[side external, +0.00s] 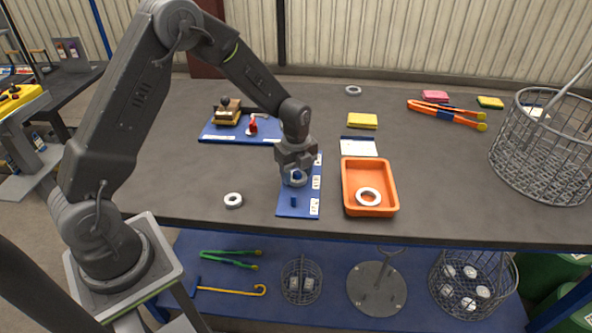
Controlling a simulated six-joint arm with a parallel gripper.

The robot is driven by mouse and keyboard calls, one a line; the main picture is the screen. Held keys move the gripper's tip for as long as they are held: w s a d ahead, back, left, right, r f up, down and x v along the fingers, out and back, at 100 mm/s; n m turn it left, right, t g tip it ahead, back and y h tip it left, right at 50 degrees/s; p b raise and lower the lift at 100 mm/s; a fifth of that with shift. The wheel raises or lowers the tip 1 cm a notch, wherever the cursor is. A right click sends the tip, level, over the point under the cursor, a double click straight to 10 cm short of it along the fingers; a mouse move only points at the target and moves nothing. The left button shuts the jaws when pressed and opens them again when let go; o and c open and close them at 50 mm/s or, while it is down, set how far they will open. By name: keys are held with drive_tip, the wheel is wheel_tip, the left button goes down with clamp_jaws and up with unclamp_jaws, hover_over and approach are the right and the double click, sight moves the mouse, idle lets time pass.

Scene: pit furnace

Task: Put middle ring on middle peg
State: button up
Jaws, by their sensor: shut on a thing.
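My gripper (296,165) is over the blue peg board (303,210) near the table's front and is shut on a pale ring (295,182). The blue top of a peg (297,174) shows between the fingers, at the ring's opening. The ring seems to be at this peg, but I cannot tell how far down it is. A bare blue peg (294,201) stands at the near end of the board. The far end of the board is partly hidden by my gripper. White number labels run along the board's right side.
A white ring (233,200) lies left of the board. An orange tray (347,205) on the right holds another ring (368,196). A grey ring (353,90) lies at the back. A blue board (212,133) with fixtures is behind left; a wire basket (545,150) stands right.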

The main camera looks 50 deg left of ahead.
drive_tip(key=o, duration=0.7)
drive_tip(key=shift+f, duration=0.1)
drive_tip(key=shift+r, duration=5.55)
drive_tip(key=s+d+r+n+t, duration=0.3)
drive_tip(key=s+d+r+n, duration=0.1)
drive_tip(key=s+r+n, duration=0.6)
drive_tip(key=s+r+n+t, duration=0.1)
drive_tip(key=s+n, duration=0.2)
drive_tip(key=s, duration=0.1)
drive_tip(key=s+d+r+n, duration=0.1)
drive_tip(key=s+n, duration=0.2)
drive_tip(key=s, duration=0.2)
drive_tip(key=s+d+r+n+t, duration=0.1)
drive_tip(key=s+n, duration=0.3)
drive_tip(key=s, duration=0.1)
drive_tip(key=shift+d+r+t, duration=0.25)
drive_tip(key=shift+r+t, duration=0.05)
drive_tip(key=shift+r, duration=0.1)
